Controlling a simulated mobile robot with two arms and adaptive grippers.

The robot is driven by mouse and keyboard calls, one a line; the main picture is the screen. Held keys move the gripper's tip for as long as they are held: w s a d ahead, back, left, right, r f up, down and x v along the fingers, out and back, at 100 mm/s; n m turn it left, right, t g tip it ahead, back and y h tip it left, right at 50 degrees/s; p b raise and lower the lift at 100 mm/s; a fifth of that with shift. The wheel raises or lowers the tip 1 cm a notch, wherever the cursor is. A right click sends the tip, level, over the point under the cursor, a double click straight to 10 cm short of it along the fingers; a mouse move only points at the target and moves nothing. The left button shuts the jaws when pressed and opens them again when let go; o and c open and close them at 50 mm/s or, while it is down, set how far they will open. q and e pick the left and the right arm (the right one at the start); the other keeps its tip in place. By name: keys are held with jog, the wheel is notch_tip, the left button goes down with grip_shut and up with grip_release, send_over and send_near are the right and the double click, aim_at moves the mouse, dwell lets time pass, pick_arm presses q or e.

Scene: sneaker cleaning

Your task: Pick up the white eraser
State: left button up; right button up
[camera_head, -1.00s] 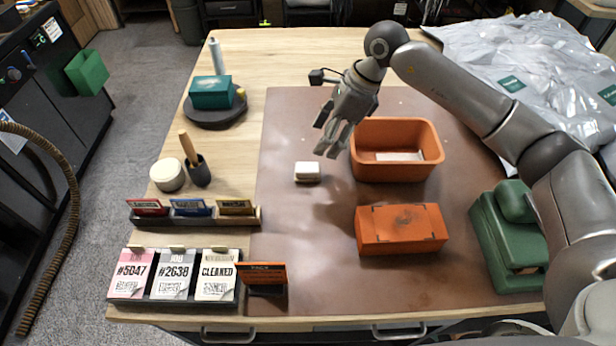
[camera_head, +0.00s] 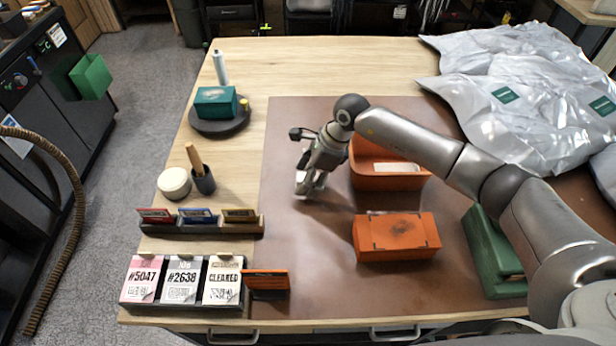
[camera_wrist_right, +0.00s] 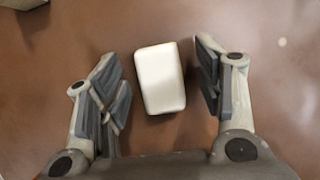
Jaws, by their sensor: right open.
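The white eraser (camera_wrist_right: 160,78) lies on the brown mat (camera_head: 310,270). In the right wrist view it sits between the two spread fingers of my right gripper (camera_wrist_right: 162,85), with a gap on each side. In the head view my right gripper (camera_head: 309,184) points down over the eraser's spot and largely covers it; a bit of white (camera_head: 301,178) shows by the fingers. My right gripper is open and holds nothing. My left gripper is not in view.
An orange bin (camera_head: 388,182) stands just right of my right gripper, with a stained orange box (camera_head: 396,237) in front. Card holders (camera_head: 201,225) line the front left. A green press-like object (camera_head: 490,250) and silver bags (camera_head: 530,75) are at right. The mat left of the box is clear.

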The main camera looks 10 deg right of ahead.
aim_at(303, 176)
jog(key=c, duration=1.1)
jog(key=shift+w+r, duration=0.1)
jog(key=shift+r, duration=0.4)
notch_tip(303, 176, up, 2)
jog(key=shift+r+b, duration=0.1)
jog(key=shift+b, duration=0.5)
jog(key=s+r+b, duration=0.1)
jog(key=s+r, duration=0.2)
jog(key=s, duration=0.1)
jog(key=s+r+b, duration=0.2)
jog(key=s+r, duration=0.1)
jog(key=s, duration=0.2)
jog(key=s+d+r+b, duration=0.1)
jog(key=s+r+b, duration=0.1)
jog(key=s, duration=0.3)
jog(key=shift+s+r, duration=0.1)
jog(key=shift+r, duration=0.8)
